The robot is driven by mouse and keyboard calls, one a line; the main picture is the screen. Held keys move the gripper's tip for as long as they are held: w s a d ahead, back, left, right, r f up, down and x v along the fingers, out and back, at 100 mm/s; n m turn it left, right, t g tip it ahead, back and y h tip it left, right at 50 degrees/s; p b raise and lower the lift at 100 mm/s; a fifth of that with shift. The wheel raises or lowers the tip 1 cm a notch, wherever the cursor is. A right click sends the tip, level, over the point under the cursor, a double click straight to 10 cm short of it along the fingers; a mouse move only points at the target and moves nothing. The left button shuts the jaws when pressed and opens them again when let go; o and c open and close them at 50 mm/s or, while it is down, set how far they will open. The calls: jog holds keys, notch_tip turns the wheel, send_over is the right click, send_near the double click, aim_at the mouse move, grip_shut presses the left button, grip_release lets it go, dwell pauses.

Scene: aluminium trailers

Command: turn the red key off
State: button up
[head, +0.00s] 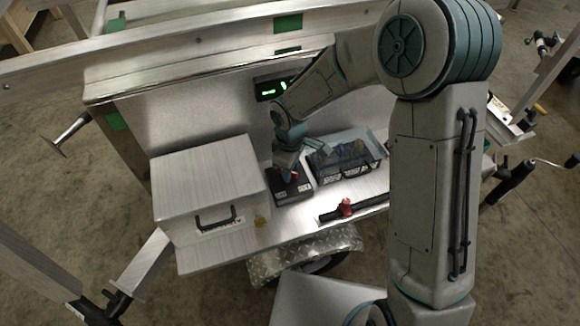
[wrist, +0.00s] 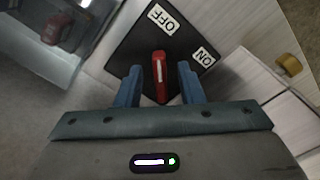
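The red key (wrist: 160,78) has a pale stripe and stands on a black switch plate (wrist: 125,48). The plate carries a white OFF label (wrist: 163,18) at the top and an ON label (wrist: 203,57) at the right. The key lies lengthwise up the picture, its upper end below OFF and left of ON. My gripper (wrist: 160,84) is open, one blue finger on each side of the key with gaps between. In the head view, my gripper (head: 288,168) is over the plate (head: 293,189), mostly hiding the key.
A lidded metal box (head: 205,185) with a black handle stands left of the plate. A clear-covered case (head: 345,155) stands close on the right. A black bar with a red part (head: 346,207) lies in front. A yellow knob (wrist: 289,64) is near the metal box.

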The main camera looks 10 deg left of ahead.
notch_tip(320, 180, up, 14)
jog(key=shift+p, duration=0.4)
dwell(0.5)
jog(key=s+d+r+m+t+p, duration=0.1)
jog(key=s+d+r+m, duration=0.15)
jog(key=d, duration=0.45)
jog(key=s+d+r+m, duration=0.1)
jog(key=d+r+m, duration=0.3)
jog(key=d, duration=0.3)
jog(key=s+d+r+m+t+p, duration=0.1)
jog(key=s+d+r+m, duration=0.1)
jog(key=s+d+m, duration=0.7)
jog(key=s+d, duration=0.1)
jog(key=d, duration=0.1)
jog(key=shift+d+r+t, duration=0.25)
jog(key=shift+d+t, duration=0.05)
jog(key=shift+t, duration=0.1)
